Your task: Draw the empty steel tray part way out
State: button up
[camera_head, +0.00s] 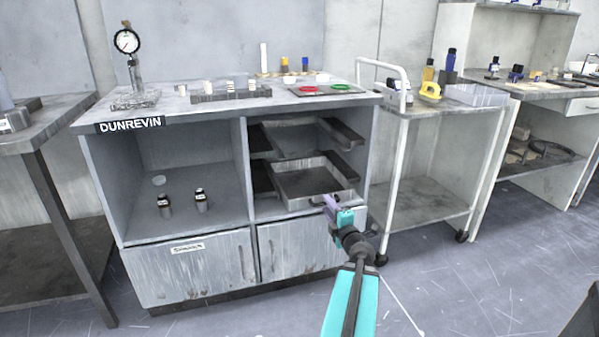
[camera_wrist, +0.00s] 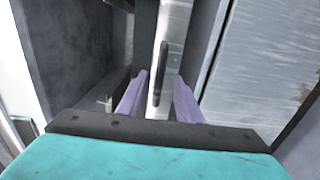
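The steel tray (camera_head: 318,199) is a shallow, open tray low in the right bay of the grey cabinet. Its floor looks bare, and its front stands out past the bay. My gripper (camera_head: 331,201) is at the tray's front, right of its middle. In the wrist view, my two purple fingers (camera_wrist: 160,92) lie on either side of the tray's upright front strip (camera_wrist: 175,25), which has a dark slot. The tray's back part lies inside the bay.
The cabinet's left bay (camera_head: 150,205) holds two small dark bottles (camera_head: 183,203). Dark side rails (camera_head: 342,132) show above the tray. A white-framed cart (camera_head: 425,200) stands close on the right. Open floor (camera_head: 440,290) lies in front.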

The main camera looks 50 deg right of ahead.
jog(key=shift+s+a+r+p, duration=0.2)
jog(key=shift+s+p, duration=0.1)
jog(key=shift+p, duration=0.5)
jog(key=p+v, duration=1.3)
jog(key=p, duration=0.6)
jog(key=shift+p, duration=0.3)
dwell(0.3)
jog(key=shift+a+f, duration=0.15)
dwell(0.4)
